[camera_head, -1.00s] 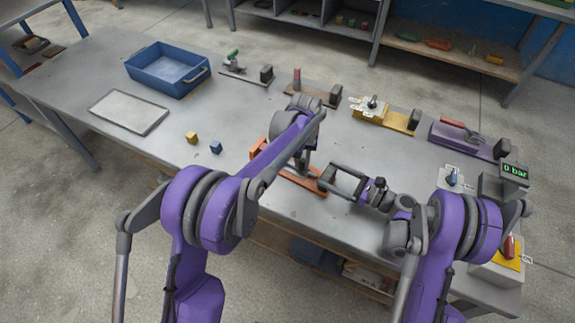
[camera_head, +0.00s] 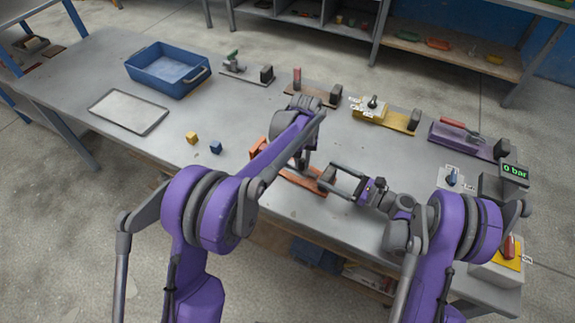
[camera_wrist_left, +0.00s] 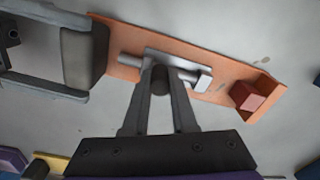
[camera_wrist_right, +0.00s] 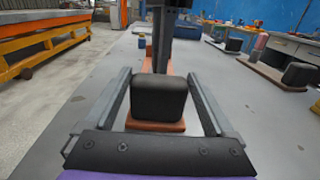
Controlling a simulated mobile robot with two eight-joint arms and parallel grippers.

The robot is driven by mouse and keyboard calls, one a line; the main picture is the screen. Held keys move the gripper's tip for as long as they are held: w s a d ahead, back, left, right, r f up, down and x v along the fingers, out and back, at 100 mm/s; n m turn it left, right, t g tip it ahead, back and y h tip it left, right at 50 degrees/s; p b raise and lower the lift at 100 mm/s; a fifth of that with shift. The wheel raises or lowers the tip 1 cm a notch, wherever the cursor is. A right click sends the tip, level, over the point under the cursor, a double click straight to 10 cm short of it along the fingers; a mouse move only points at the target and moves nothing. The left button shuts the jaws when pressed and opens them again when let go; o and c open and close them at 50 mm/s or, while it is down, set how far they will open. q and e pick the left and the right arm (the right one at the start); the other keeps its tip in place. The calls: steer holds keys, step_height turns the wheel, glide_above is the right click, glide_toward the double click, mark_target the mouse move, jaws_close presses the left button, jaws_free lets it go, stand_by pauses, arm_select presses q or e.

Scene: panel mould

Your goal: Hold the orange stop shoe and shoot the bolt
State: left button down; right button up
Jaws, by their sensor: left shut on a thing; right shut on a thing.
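The orange fixture (camera_head: 301,179) lies near the table's front edge; its plate also shows in the left wrist view (camera_wrist_left: 120,32). A dark block, the stop shoe (camera_wrist_left: 83,57), stands at one end. My right gripper (camera_head: 329,178) is shut on it, one finger on each side, as the right wrist view shows (camera_wrist_right: 158,97). A grey bolt (camera_wrist_left: 130,59) runs through a pale bracket in the middle of the plate. My left gripper (camera_wrist_left: 160,80) is shut on the bolt's dark round knob. A reddish block (camera_wrist_left: 250,97) sits at the other end. My left arm partly hides the fixture in the head view.
Behind stand a brown fixture (camera_head: 306,93), a yellow fixture (camera_head: 398,121) and a purple fixture (camera_head: 450,140). A blue bin (camera_head: 150,82), a grey tray (camera_head: 118,111) and two small cubes lie left. A gauge reading 0 bar (camera_head: 514,171) stands right.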

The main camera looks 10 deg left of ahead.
arm_select(q)
steer(key=shift+w+a, duration=0.4)
steer(key=shift+a, duration=0.5)
steer(key=shift+w+a, duration=0.35)
steer(key=shift+a, duration=0.5)
steer(key=shift+w+a, duration=0.4)
steer(key=shift+a, duration=0.5)
steer(key=c, duration=0.7)
jaws_free()
steer(key=shift+d+r, duration=0.1)
steer(key=shift+r, duration=0.35)
step_height(320, 180, up, 11)
steer(key=shift+r, duration=0.1)
